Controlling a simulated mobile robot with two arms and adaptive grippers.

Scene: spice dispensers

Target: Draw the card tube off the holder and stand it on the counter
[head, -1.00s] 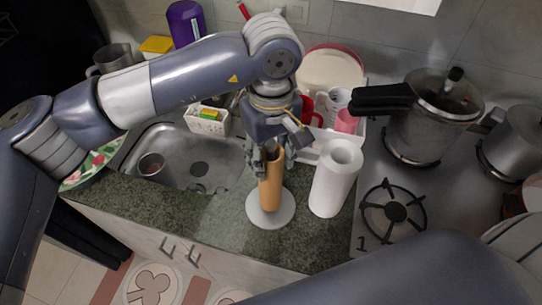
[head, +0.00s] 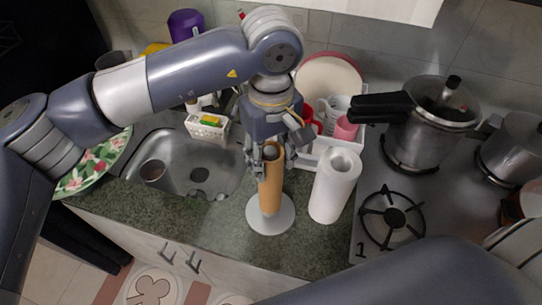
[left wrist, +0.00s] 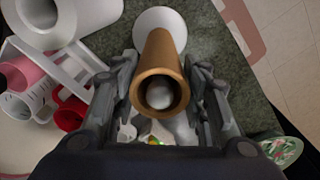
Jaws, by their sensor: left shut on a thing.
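The brown card tube (head: 271,184) stands upright around the post of the holder, whose round white base (head: 270,222) rests on the green counter (head: 225,223). In the left wrist view, the tube (left wrist: 160,62) is seen from its open top, and the rounded pale top of the holder's post (left wrist: 160,97) shows inside it. My left gripper (head: 262,165) is shut on the upper part of the tube, with one finger on each side. Whether the tube's lower end touches the base is unclear. My right gripper is out of view.
A white paper roll (head: 333,186) stands close to the right of the tube. A white rack with red and pink cups (head: 345,129) is behind it. The sink (head: 180,161) is left, the stove burner (head: 392,211) right. Some counter in front is clear.

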